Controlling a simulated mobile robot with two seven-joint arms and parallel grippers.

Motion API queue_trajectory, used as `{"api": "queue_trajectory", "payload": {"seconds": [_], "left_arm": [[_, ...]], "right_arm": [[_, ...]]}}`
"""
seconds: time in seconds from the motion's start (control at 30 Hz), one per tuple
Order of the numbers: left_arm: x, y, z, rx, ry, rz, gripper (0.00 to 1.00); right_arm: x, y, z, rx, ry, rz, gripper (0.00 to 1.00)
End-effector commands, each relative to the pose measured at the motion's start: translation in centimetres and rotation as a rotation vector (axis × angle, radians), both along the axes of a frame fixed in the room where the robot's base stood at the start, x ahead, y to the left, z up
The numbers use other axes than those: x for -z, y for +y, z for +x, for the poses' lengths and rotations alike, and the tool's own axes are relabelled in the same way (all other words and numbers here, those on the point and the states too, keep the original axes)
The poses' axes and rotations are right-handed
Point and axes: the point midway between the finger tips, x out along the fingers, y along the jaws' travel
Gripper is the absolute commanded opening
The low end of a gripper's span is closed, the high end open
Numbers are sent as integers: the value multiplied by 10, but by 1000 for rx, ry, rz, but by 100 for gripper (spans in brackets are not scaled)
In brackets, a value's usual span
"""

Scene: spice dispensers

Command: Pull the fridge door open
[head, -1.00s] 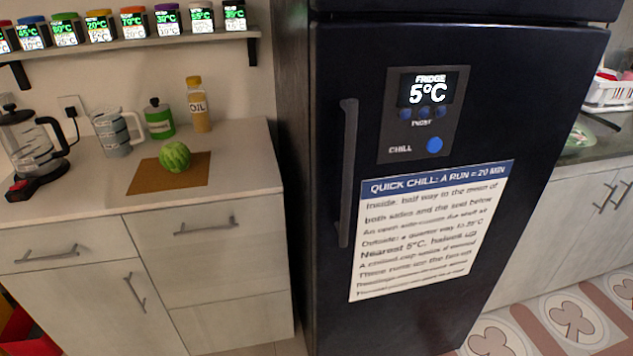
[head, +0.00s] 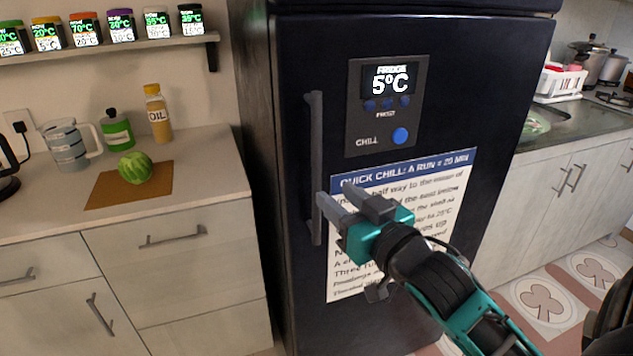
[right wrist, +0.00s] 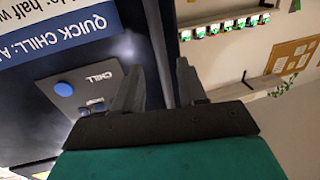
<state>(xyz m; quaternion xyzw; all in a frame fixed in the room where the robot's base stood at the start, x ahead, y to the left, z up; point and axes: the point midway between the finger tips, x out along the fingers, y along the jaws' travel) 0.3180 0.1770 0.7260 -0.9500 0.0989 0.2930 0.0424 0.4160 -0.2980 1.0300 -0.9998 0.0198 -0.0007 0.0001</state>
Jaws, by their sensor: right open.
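The black fridge door (head: 460,100) is closed, with a long grey vertical handle (head: 315,130) on its left side. My right gripper (head: 337,197) is open in front of the lower half of the handle. In the head view its fingers overlap the handle's right side. In the right wrist view the two open fingers (right wrist: 160,85) point at the door, and a dark bar that looks like the handle (right wrist: 157,35) runs between them. Whether they touch it I cannot tell. My left gripper is not in view.
A display panel (head: 387,105) and a Quick Chill sheet (head: 350,270) are on the door. Tiled floor (head: 545,305) shows at lower right.

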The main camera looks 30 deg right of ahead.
Motion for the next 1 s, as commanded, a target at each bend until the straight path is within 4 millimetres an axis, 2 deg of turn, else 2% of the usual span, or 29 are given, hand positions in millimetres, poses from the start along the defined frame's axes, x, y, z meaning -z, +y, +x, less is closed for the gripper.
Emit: {"api": "queue_trajectory", "payload": {"seconds": [0.2, 0.43, 0.6, 0.9, 1.0], "left_arm": [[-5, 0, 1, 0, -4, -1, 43], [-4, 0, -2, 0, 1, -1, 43], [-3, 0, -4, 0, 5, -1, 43], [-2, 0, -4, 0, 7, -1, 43], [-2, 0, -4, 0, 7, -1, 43]], "right_arm": [[-1, -1, 37, 0, -2, -1, 41], [0, -3, 65, 0, 1, 0, 41], [0, -3, 75, 0, 2, -1, 41], [1, -3, 76, 0, 2, 0, 41], [0, -3, 76, 0, 2, -1, 32]]}}
